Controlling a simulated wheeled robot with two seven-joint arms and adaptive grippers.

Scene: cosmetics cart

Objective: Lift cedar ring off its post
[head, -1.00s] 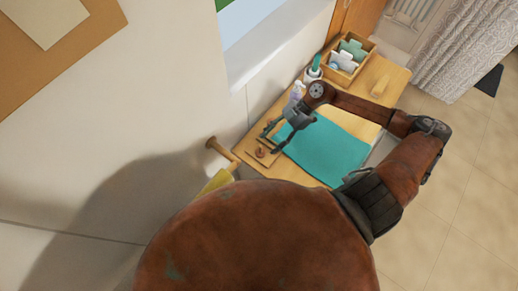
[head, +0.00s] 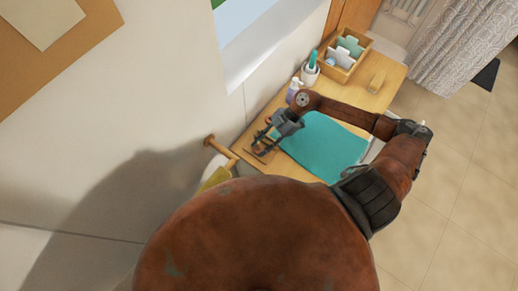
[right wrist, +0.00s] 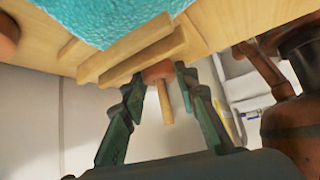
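The cedar ring (right wrist: 157,72) is a reddish-brown band on a pale wooden post (right wrist: 166,106) in the right wrist view. My right gripper (right wrist: 160,77) is open, with one finger on each side of the ring; I cannot tell whether either finger touches it. In the head view the same gripper (head: 264,142) is over the near left corner of the cart top and hides most of the ring and post. My left gripper is not in view.
A teal cloth (head: 325,147) lies on the wooden cart top (head: 353,108). A bottle (head: 293,90), a cup with a teal item (head: 310,72) and a wooden box (head: 334,72) stand farther back. A wall peg (head: 210,141) with yellow cloth (head: 215,177) is close on the left.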

